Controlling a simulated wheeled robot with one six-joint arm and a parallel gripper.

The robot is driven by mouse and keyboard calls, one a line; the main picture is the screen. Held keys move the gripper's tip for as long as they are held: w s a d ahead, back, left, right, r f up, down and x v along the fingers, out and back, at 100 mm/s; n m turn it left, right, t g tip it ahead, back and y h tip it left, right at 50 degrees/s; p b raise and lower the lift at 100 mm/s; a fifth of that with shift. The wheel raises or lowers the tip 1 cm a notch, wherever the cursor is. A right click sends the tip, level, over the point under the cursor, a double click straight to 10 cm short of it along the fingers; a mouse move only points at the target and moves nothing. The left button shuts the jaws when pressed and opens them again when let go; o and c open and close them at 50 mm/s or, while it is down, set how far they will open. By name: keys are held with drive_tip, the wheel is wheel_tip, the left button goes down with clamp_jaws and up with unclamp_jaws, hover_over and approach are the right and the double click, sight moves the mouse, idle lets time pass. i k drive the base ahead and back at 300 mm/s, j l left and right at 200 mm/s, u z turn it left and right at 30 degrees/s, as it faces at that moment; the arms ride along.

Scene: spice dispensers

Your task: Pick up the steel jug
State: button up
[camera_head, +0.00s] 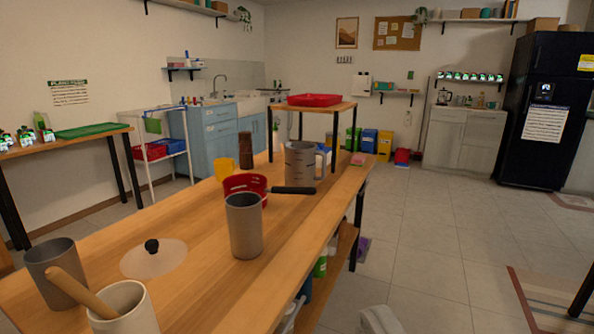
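The steel jug (300,166) is a grey, upright jug with dark marks on its side and a handle on its right. It stands toward the far part of the long wooden table (196,262), near the right edge. A black handle (293,190) lies across in front of its lower part. The fingers of my gripper do not show in this view, so I cannot see what they hold. A pale rounded piece at the bottom edge, right of the middle, looks like part of my own body.
A grey cup (245,232) and red bowl (245,183) stand before the jug. A yellow mug (224,169) and brown mill (246,151) stand left. A clear lid (155,258), grey pot (56,272) and cream pot (125,309) are nearer. Open floor (425,255) lies right.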

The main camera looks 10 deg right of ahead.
sight(299, 161)
drive_tip(key=i+l+u, duration=0.1)
drive_tip(key=i+l, duration=0.4)
drive_tip(key=l, duration=0.15)
drive_tip(key=i+l+u, duration=0.15)
drive_tip(key=l, duration=0.2)
drive_tip(key=i+l, duration=0.3)
drive_tip(key=i+l+u, duration=0.15)
drive_tip(key=l, duration=0.25)
drive_tip(key=i+l, duration=0.25)
drive_tip(key=l, duration=0.15)
drive_tip(key=i+l+u, duration=0.15)
drive_tip(key=l, duration=0.25)
drive_tip(key=i+l, duration=0.2)
drive_tip(key=l, duration=0.2)
drive_tip(key=i+u, duration=0.05)
